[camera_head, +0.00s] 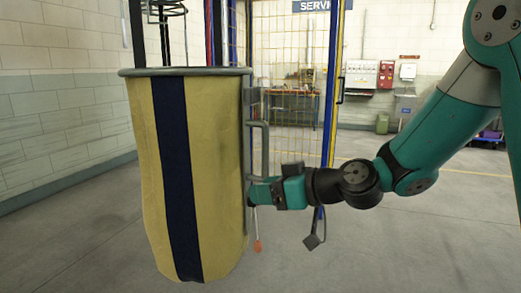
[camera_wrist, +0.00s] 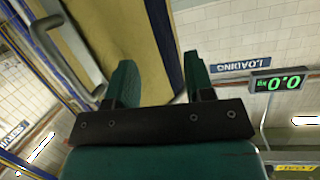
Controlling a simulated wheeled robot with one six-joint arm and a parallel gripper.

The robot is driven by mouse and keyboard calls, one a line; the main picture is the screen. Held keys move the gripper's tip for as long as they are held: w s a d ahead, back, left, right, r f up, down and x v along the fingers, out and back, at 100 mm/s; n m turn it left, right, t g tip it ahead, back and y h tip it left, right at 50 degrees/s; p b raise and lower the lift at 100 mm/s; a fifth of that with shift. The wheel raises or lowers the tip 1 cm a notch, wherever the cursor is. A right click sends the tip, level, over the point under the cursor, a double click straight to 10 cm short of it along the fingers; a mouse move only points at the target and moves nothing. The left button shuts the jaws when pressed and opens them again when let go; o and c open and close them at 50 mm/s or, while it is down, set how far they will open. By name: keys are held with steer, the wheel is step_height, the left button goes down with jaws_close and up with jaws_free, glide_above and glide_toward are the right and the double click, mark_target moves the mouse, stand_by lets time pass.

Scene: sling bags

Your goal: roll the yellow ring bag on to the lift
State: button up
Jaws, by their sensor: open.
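The yellow ring bag (camera_head: 217,165) stands upright at the left in the head view, tall, with a dark blue stripe (camera_head: 180,170) and a grey ring round its top. A grey tube handle (camera_head: 265,150) stands out on its right side. My gripper (camera_head: 257,193) is at the bag's right side, by the handle's lower end. In the wrist view my gripper (camera_wrist: 158,84) is open, and the yellow bag (camera_wrist: 120,35) lies beyond the fingers. The handle (camera_wrist: 62,50) shows left of the left finger; I cannot tell whether they touch. The fingertips are partly hidden in the head view.
A yellow mesh cage (camera_head: 285,100) with blue posts stands behind, under a sign reading SERVICE (camera_head: 318,5). The grey floor (camera_head: 400,240) at right is clear.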

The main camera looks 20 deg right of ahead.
mark_target(268, 154)
steer(key=w+d+m+t+h, duration=0.4)
steer(key=w+d+t, duration=0.35)
steer(key=d, duration=0.45)
steer(key=shift+g, duration=0.35)
steer(key=p+x, duration=0.9)
steer(key=x, duration=0.8)
steer(key=shift+w+d+f, duration=0.1)
steer(key=shift+w+f, duration=0.1)
steer(key=shift+c, duration=0.3)
jaws_close()
